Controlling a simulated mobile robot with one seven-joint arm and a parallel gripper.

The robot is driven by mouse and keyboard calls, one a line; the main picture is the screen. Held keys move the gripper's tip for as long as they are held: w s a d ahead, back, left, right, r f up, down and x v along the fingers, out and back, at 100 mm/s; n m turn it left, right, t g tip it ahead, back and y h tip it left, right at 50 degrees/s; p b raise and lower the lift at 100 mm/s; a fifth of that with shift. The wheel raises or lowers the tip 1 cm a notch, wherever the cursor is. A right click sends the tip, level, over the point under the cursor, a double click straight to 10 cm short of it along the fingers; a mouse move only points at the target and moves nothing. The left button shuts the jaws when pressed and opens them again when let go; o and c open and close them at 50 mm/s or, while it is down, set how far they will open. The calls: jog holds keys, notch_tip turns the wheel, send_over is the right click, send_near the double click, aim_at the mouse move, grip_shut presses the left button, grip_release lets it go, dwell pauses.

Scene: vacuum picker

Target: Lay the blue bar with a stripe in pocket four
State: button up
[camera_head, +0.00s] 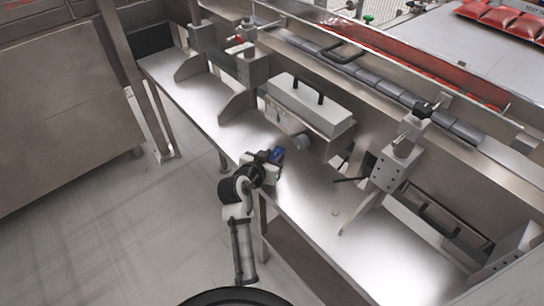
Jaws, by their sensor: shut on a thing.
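A small blue bar (277,154) shows at the end of my gripper (271,158), over the near edge of the steel bench. The gripper is shut on it. The picture is too small to make out a stripe on the bar. I cannot tell whether the bar touches the bench or is held above it. No numbered pockets can be made out in this view.
The steel bench (312,205) runs diagonally, with bare room right of my gripper. A grey box with black handles (310,104) stands just behind the gripper. A steel bracket with knobs (390,170) stands to the right. Red packs (500,14) lie far off at upper right.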

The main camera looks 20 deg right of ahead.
jog(key=o, duration=1)
jog(key=shift+f, duration=0.1)
jog(key=shift+c, duration=0.2)
jog(key=shift+r, duration=0.25)
jog(key=shift+s+a, duration=0.25)
jog(key=shift+a, duration=0.1)
jog(key=b+v, duration=0.1)
jog(key=v, duration=1)
jog(key=shift+r, duration=0.2)
